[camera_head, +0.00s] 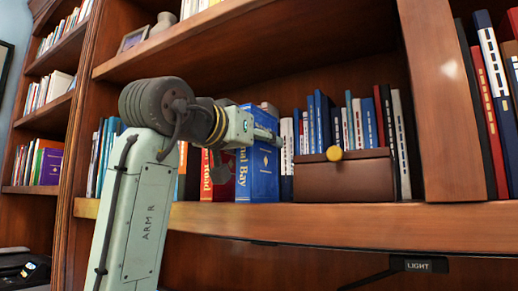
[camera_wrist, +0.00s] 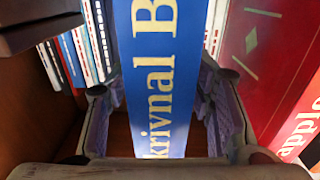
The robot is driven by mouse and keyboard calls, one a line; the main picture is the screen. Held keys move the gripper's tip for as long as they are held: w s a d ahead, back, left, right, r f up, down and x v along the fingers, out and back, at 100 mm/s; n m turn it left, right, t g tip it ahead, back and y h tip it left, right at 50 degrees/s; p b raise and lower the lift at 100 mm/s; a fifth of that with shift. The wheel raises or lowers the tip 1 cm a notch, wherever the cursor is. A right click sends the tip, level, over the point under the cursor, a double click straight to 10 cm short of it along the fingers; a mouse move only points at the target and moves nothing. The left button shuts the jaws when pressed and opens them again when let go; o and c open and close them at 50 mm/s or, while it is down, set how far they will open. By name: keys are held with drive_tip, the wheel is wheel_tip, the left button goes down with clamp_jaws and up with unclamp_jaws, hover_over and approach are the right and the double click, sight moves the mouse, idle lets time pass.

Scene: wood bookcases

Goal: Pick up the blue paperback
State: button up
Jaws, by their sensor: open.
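The blue paperback (camera_head: 258,172) stands upright on the middle shelf, a thick blue book with yellow lettering. In the wrist view the same blue paperback (camera_wrist: 150,75) fills the centre, its lettered spine towards me. My gripper (camera_head: 247,153) is at the front of the book, with its fingers apart. In the wrist view my gripper (camera_wrist: 162,100) has one finger on each side of the spine, with a visible gap on each side. Its jaws are open and not closed on the book. The arm and gripper hide the book's upper left part in the head view.
A red book (camera_head: 220,178) stands left of the blue one; it also shows at right in the wrist view (camera_wrist: 270,60). A brown box with a yellow knob (camera_head: 343,178) sits close on the right, before several books. The shelf above (camera_head: 250,40) overhangs.

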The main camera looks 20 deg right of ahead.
drive_tip(key=shift+c, duration=0.5)
clamp_jaws()
idle(0.3)
